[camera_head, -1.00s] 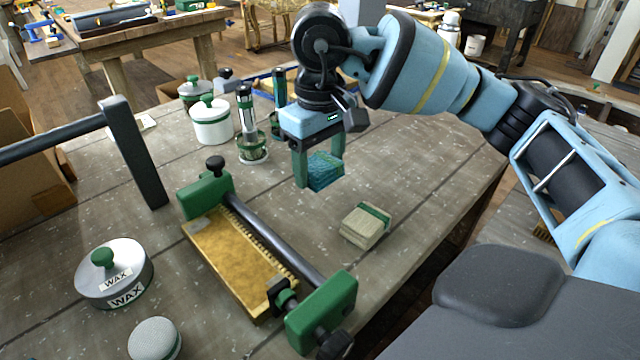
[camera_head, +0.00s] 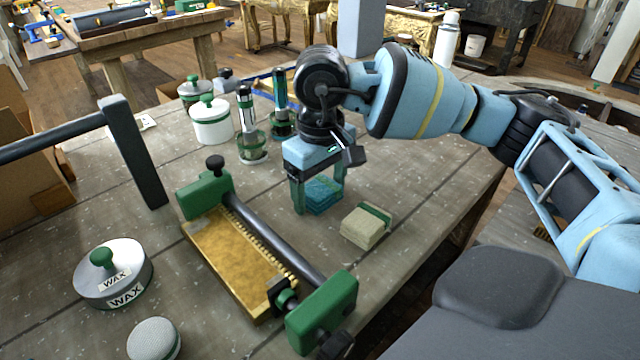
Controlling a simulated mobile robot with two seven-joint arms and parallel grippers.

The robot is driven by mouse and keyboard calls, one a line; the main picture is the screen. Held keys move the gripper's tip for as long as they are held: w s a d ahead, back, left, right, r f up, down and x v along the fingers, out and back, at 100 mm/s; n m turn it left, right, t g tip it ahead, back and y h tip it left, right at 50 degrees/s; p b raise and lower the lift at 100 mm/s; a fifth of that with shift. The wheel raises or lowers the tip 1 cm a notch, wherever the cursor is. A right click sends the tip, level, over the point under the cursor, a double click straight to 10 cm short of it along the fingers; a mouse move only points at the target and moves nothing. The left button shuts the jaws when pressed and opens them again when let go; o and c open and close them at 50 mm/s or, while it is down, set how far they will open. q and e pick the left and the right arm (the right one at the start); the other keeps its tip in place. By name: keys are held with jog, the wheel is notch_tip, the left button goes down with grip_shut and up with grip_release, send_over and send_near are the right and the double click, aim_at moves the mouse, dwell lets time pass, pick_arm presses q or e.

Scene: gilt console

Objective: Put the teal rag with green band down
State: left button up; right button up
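The teal rag (camera_head: 322,196) is a small folded stack, low at the tabletop beside a beige folded rag with a green band. My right gripper (camera_head: 319,200) points down with one finger on each side of the teal rag, and looks shut on it. The rag seems to be at or just above the table; I cannot tell whether it touches. Its own green band is not clearly visible. My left gripper is not in view.
The beige rag (camera_head: 364,228) lies just right of the teal one. A gilt piece in a green-ended clamp (camera_head: 240,262) lies to the left. Glass-based tools (camera_head: 252,146), a white jar (camera_head: 211,122) and a wax tin (camera_head: 114,272) stand on the table. The table's right edge is near.

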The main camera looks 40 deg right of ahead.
aim_at(320, 188)
jog(key=shift+o, duration=0.5)
jog(key=shift+r, duration=0.3)
notch_tip(320, 188, up, 12)
jog(key=p, duration=0.1)
jog(key=shift+f, duration=0.2)
